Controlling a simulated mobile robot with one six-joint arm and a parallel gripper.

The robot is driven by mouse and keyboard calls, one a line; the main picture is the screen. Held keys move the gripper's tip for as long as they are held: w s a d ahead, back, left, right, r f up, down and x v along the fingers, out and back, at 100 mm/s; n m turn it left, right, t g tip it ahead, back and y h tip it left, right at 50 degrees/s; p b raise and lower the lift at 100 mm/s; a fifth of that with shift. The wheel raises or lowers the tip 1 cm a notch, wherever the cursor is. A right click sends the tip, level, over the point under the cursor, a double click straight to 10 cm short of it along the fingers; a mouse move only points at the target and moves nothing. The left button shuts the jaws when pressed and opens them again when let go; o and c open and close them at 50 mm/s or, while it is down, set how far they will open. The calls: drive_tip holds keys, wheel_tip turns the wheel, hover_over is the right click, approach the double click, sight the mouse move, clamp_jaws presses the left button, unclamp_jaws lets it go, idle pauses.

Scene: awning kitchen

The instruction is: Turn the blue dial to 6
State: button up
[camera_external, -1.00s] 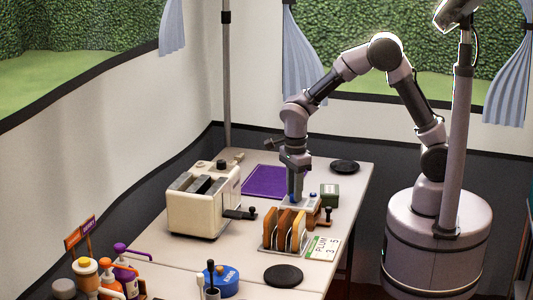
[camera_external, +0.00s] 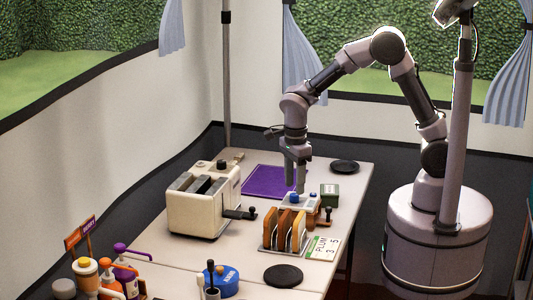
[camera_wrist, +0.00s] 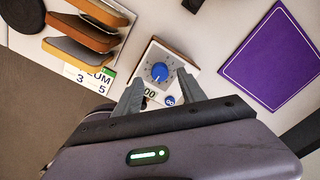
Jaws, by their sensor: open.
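The blue dial (camera_wrist: 160,72) sits on the pale, tick-marked face of a small box (camera_wrist: 181,58), near the middle of the wrist view. A pale mark shows on the dial, but the number it points at is too small to read. Below it are a partly hidden display (camera_wrist: 150,93) with "00" and a small round blue button (camera_wrist: 170,100). The same box shows in the external view (camera_external: 290,204). My gripper (camera_wrist: 160,87) is open and empty, its fingers apart just short of the dial. In the external view my gripper (camera_external: 296,188) points down above the box.
A rack of bread slices (camera_external: 283,230) stands in front of the box, beside a card (camera_external: 322,248) reading "PLUM 3 5". A cream toaster (camera_external: 204,202) is to the left. A purple mat (camera_external: 268,180) lies behind, and a dark green box (camera_external: 329,195) stands close right.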

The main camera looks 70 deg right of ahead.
sight(294, 194)
wheel_tip(294, 194, up, 15)
drive_tip(key=p, duration=0.5)
drive_tip(key=shift+f+p, duration=0.2)
drive_tip(key=shift+p, duration=0.1)
